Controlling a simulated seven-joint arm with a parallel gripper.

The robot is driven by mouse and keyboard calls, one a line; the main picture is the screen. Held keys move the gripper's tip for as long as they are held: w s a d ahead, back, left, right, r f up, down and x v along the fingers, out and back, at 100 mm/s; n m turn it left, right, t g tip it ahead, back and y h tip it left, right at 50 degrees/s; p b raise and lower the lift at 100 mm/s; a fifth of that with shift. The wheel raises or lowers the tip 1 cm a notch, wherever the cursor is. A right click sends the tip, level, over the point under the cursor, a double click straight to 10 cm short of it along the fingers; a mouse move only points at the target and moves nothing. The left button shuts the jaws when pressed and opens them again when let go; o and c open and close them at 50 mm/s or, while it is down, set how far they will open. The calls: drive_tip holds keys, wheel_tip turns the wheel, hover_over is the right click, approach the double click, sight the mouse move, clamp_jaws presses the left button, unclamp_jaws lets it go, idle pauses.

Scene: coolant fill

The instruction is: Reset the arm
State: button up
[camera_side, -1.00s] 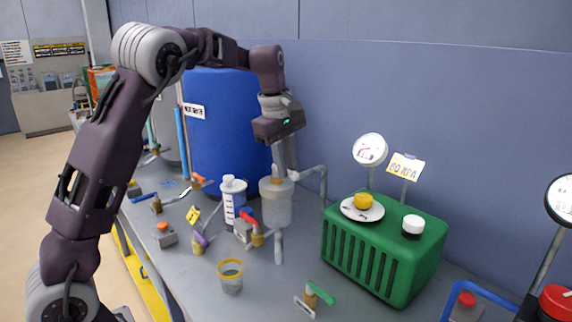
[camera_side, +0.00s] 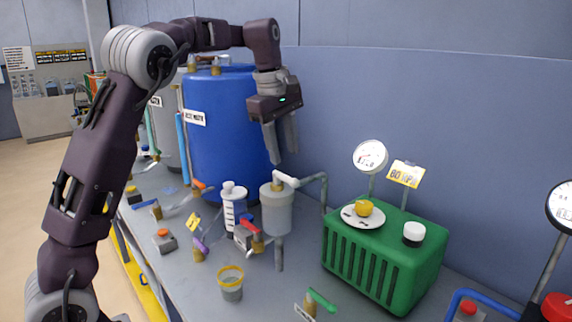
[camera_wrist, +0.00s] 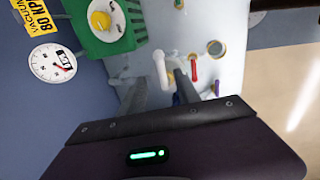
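A green ribbed box (camera_side: 384,255) with a yellow knob on a white plate stands right, beside a pressure gauge (camera_side: 370,156) and a yellow sign (camera_side: 405,174). A white-capped graduated bottle (camera_side: 234,210), a yellow-rimmed cup (camera_side: 231,284) and several coloured-handle valves crowd the bench. Space above is open.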

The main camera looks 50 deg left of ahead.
drive_tip(key=shift+s+r, duration=0.1)
drive_tip(key=shift+r, duration=0.35)
drive_tip(key=s+d+r+m+t+h, duration=0.1)
drive_tip(key=s+d+m, duration=0.3)
drive_tip(key=s, duration=0.3)
drive_tip(key=s+d+r+m+t, duration=0.1)
drive_tip(key=s+d+r+m, duration=0.2)
drive_tip(key=s, duration=0.4)
drive_tip(key=s+d+f+m, duration=0.2)
drive_tip(key=s+f+m, duration=0.3)
drive_tip(key=s, duration=0.3)
drive_tip(key=s+d+f+m+t+y, duration=0.1)
drive_tip(key=s+d+f+m, duration=0.2)
drive_tip(key=s+f+m, duration=0.2)
drive_tip(key=s+m, duration=0.1)
drive_tip(key=s, duration=0.2)
drive_tip(key=shift+s+d+f, duration=0.15)
drive_tip(key=shift+s, duration=0.15)
